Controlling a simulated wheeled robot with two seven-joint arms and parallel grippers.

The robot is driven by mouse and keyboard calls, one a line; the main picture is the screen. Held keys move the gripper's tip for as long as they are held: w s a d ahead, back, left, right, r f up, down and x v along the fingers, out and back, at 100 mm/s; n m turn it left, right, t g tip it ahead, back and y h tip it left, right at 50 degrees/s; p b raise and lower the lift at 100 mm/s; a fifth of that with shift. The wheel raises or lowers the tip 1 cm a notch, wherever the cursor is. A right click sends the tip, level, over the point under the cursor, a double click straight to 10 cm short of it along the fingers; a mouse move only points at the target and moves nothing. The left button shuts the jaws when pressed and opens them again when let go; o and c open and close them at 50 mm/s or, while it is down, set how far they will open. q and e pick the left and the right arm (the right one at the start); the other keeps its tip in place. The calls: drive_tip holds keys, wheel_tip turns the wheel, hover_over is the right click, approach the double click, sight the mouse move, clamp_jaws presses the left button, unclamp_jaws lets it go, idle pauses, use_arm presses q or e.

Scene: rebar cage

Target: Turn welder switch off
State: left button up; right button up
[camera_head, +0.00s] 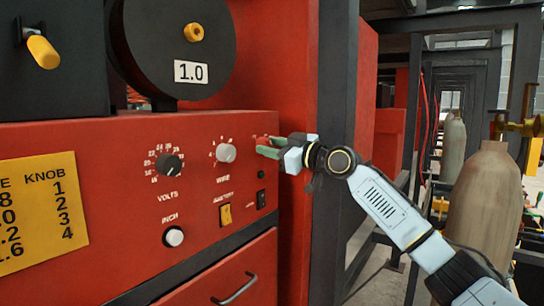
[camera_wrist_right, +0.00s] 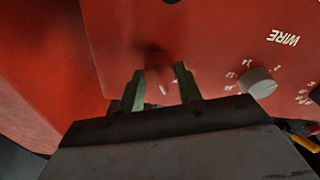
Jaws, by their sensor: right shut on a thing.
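The red welder switch (camera_head: 264,140) is at the right end of the red welder panel (camera_head: 110,145), and the fingers partly hide it. My right gripper (camera_head: 268,147) reaches in from the right with its green fingertips at the switch. In the right wrist view, the red switch (camera_wrist_right: 158,80) sits between the two green fingers of the right gripper (camera_wrist_right: 158,88), with a pale mark on it. The right gripper is shut on this switch. The off and on markings near it cannot be read. My left gripper is not in view.
The panel also has a VOLTS knob (camera_head: 169,164), a WIRE knob (camera_head: 226,153), an INCH button (camera_head: 173,237) and a yellow rocker (camera_head: 225,214). A dark post (camera_head: 336,120) stands close behind my right gripper. Gas cylinders (camera_head: 485,205) stand at the right.

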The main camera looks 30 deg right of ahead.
drive_tip(key=shift+n+b, duration=0.65)
drive_tip(key=shift+n, duration=0.65)
drive_tip(key=shift+y, duration=0.4)
drive_tip(key=shift+n, duration=0.3)
drive_tip(key=o, duration=1)
